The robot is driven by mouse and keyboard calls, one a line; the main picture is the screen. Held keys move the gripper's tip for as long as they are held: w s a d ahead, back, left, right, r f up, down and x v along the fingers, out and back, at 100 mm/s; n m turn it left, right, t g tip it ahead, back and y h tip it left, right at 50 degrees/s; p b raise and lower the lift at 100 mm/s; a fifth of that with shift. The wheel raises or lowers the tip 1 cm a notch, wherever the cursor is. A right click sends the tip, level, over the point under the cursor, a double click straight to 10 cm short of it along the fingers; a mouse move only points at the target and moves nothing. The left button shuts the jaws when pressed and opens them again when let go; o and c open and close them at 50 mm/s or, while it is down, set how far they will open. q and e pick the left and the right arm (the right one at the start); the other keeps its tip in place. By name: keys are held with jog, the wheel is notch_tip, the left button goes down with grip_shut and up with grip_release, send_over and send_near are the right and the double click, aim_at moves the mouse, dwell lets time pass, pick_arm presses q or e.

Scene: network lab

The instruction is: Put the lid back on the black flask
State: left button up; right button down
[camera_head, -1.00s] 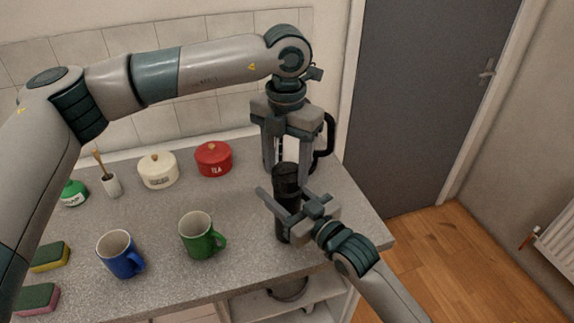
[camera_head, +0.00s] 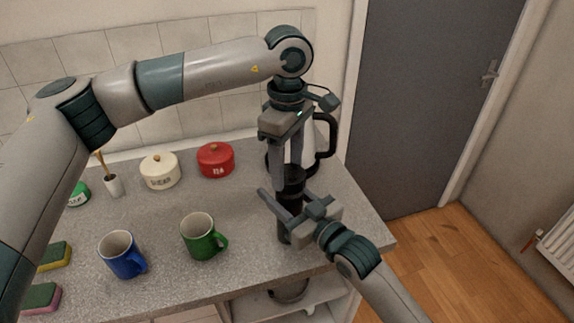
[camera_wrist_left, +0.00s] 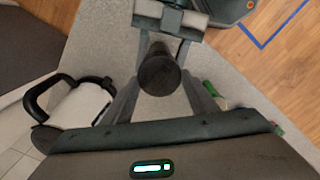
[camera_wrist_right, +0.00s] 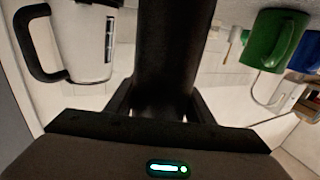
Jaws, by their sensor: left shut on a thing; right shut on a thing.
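The black flask (camera_head: 291,201) stands upright near the counter's right end. My right gripper (camera_head: 287,208) is shut around its body from the side; the dark body fills the middle of the right wrist view (camera_wrist_right: 172,45). My left gripper (camera_head: 290,172) points down from above and is shut on the black lid (camera_head: 292,178), whose round top shows between the fingers in the left wrist view (camera_wrist_left: 159,75). The lid sits in line with the flask's top. The seam is too dark to tell whether it is fully seated.
A white coffee machine or jug with a black handle (camera_head: 326,135) stands close behind the flask. A green mug (camera_head: 198,237), a blue mug (camera_head: 120,255), a red tin (camera_head: 215,160) and a cream tin (camera_head: 160,171) stand to the left. The counter's right edge is near.

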pick_arm(q)
jog(key=m, duration=0.7)
jog(key=shift+w+d+m, duration=0.1)
jog(key=shift+w+m, duration=0.1)
jog(key=shift+m, duration=0.1)
jog(key=m, duration=0.6)
jog(key=shift+d, duration=0.15)
jog(key=m, duration=0.5)
jog(key=shift+d+m, duration=0.15)
jog(key=shift+m, duration=0.25)
jog(key=m, duration=0.6)
jog(key=shift+s+m, duration=0.15)
jog(key=shift+m, duration=0.15)
jog(key=o, duration=1)
jog(key=shift+d, duration=0.1)
jog(key=shift+o, duration=0.2)
jog(key=shift+r, duration=2.2)
